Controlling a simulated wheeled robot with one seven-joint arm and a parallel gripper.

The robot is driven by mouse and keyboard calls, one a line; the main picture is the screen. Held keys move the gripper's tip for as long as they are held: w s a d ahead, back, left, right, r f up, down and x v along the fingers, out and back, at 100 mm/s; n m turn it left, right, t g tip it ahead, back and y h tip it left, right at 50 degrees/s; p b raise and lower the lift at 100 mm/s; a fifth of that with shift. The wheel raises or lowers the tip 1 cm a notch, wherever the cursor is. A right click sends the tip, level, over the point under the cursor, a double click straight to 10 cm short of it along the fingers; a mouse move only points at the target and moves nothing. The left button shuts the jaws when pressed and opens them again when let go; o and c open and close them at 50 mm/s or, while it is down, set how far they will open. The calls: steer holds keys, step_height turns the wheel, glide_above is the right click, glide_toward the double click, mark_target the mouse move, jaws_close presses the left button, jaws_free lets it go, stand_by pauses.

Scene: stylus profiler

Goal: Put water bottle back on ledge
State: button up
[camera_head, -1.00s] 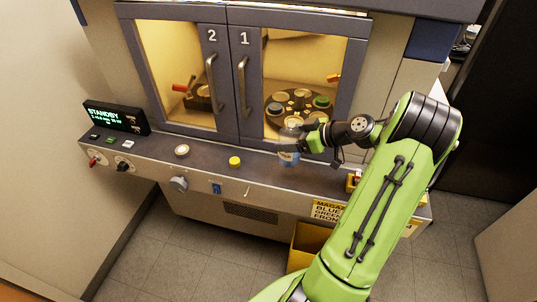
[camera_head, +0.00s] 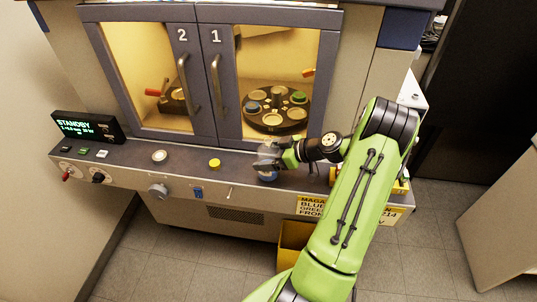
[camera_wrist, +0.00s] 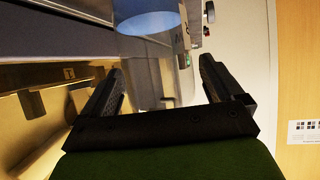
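The water bottle (camera_head: 268,175) is clear with a blue part, and stands roughly upright over the ledge (camera_head: 240,174) of the machine. My gripper (camera_head: 268,158) comes from the right and hides the bottle's upper part in the head view. In the wrist view the see-through bottle (camera_wrist: 150,48) is between my two fingers (camera_wrist: 160,75), with its blue part at the top of the picture. I cannot tell whether the bottle's base touches the ledge.
A yellow button (camera_head: 214,164) and a white button (camera_head: 159,156) sit on the ledge left of the bottle. Behind are closed doors (camera_head: 216,85) with handles. A standby display (camera_head: 88,128) is at far left. A yellow bin (camera_head: 291,240) stands below.

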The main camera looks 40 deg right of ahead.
steer(key=shift+o, duration=0.3)
steer(key=shift+r+p, duration=0.35)
steer(key=shift+p, duration=0.1)
steer(key=v, duration=1.2)
steer(key=shift+f, duration=0.15)
